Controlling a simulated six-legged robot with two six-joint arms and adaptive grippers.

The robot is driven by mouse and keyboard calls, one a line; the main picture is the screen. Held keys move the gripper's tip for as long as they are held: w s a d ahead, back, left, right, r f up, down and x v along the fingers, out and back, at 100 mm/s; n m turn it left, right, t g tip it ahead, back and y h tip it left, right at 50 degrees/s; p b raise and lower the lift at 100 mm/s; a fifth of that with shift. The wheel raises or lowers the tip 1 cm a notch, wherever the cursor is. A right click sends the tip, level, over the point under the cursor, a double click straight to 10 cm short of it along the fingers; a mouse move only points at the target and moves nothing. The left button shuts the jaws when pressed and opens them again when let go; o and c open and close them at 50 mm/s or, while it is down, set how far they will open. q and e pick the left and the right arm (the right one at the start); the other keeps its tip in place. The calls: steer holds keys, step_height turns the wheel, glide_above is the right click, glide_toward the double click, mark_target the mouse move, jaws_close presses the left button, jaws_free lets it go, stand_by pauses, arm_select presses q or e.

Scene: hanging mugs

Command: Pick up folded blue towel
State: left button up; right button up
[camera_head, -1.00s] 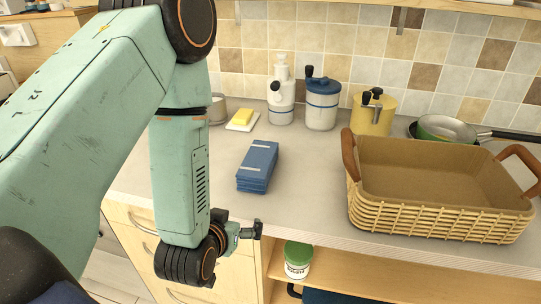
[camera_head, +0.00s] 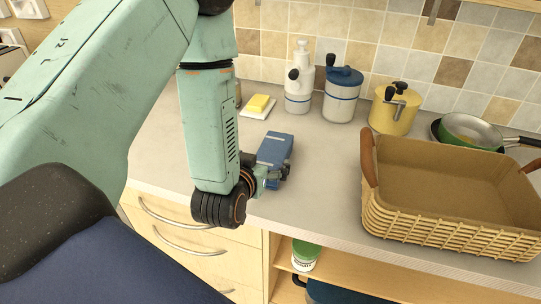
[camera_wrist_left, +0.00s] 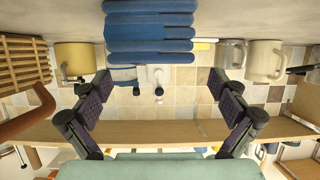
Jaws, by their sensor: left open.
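The folded blue towel (camera_head: 275,148) lies on the grey countertop, a stack of several layers with a pale band. In the left wrist view, which looks upside down, the towel's layered edge (camera_wrist_left: 150,32) shows at top centre. My left gripper (camera_head: 277,178) is at the towel's near end in the head view and hides part of it. In the left wrist view its two fingers (camera_wrist_left: 160,85) stand wide apart with nothing between them; the towel appears beyond the fingertips, in line with the gap. Contact is not visible. My right gripper is not in view.
A wicker basket (camera_head: 455,235) stands to the right. Behind the towel are a butter dish (camera_head: 257,106), a white dispenser (camera_head: 298,95), a blue-lidded jar (camera_head: 341,100) and a yellow canister (camera_head: 393,112). Open counter lies between towel and basket.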

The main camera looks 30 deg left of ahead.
mark_target(272, 153)
arm_select(q)
steer(key=w, duration=0.2)
steer(key=w+f, duration=0.1)
steer(key=w, duration=0.1)
steer(key=shift+w+d+f, duration=0.15)
steer(key=shift+w+f, duration=0.1)
steer(key=shift+w, duration=0.1)
steer(key=shift+s+a, duration=0.1)
steer(key=shift+a, duration=0.5)
steer(key=shift+w+f, duration=0.1)
steer(key=shift+w, duration=0.15)
steer(key=shift+w+d, duration=0.25)
steer(key=shift+d, duration=0.1)
steer(key=shift+c, duration=1.4)
steer(key=shift+s+a, duration=0.35)
steer(key=shift+s, duration=0.05)
steer(key=c, duration=0.6)
steer(key=shift+w+d, duration=0.25)
steer(key=shift+d, duration=0.05)
steer(key=c, duration=0.4)
steer(key=shift+s, duration=0.1)
